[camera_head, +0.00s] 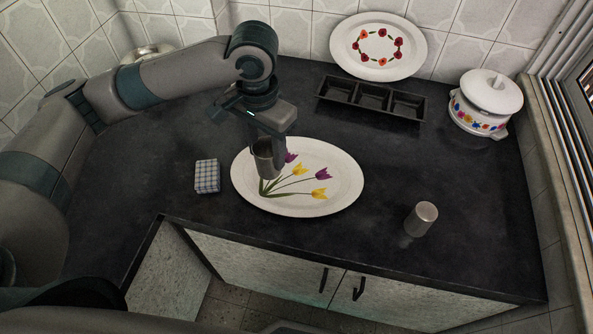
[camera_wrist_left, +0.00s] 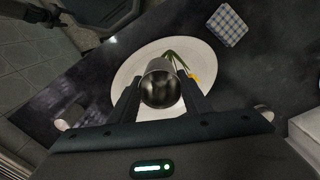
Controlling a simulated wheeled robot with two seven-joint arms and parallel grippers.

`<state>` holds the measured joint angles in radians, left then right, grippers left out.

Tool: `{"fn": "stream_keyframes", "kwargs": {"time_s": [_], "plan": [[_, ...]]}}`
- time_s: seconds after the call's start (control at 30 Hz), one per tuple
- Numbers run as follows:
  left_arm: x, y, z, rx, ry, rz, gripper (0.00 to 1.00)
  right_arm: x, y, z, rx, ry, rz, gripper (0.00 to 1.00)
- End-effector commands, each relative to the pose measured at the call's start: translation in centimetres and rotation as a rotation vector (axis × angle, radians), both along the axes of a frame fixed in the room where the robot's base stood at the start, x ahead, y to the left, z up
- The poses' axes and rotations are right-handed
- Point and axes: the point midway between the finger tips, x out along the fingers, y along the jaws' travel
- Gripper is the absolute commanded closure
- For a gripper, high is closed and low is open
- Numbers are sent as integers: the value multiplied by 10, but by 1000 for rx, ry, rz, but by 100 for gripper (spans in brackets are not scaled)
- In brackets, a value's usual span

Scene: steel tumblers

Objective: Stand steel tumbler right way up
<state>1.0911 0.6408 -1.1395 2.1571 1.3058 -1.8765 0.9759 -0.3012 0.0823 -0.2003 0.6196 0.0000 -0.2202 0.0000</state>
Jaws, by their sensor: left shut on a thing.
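A steel tumbler (camera_head: 265,162) is held in my left gripper (camera_head: 268,146) above the left part of the oval tulip plate (camera_head: 340,192). In the left wrist view the same tumbler (camera_wrist_left: 160,84) sits between the two fingers, its round dark end facing the camera; it looks like the open mouth. The fingers are shut on its sides. A second steel tumbler (camera_head: 421,219) stands on the dark counter to the right of the plate, with a pale flat end on top, as if upside down.
A checked blue-white block (camera_head: 207,176) lies left of the plate. At the back are a dark three-part tray (camera_head: 371,98), a plate with a flower ring (camera_head: 378,47) against the wall, and a lidded white pot (camera_head: 485,103). The counter between plate and pot is clear.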

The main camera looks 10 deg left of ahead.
Motion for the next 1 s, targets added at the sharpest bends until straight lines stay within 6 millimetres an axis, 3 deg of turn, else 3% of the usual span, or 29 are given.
{"fn": "stream_keyframes", "kwargs": {"time_s": [0.3, 0.5, 1.0], "plan": [[26, -65, -12, 2, 2, -523, 79, 0, 0, 7, 0, -1, 0, 37], [32, -89, -18, 5, 5, -732, 79, 1, 1, 9, 1, -1, 0, 37], [34, -96, -20, 6, 6, -800, 79, 2, 5, 9, 5, -2, -2, 37]]}}
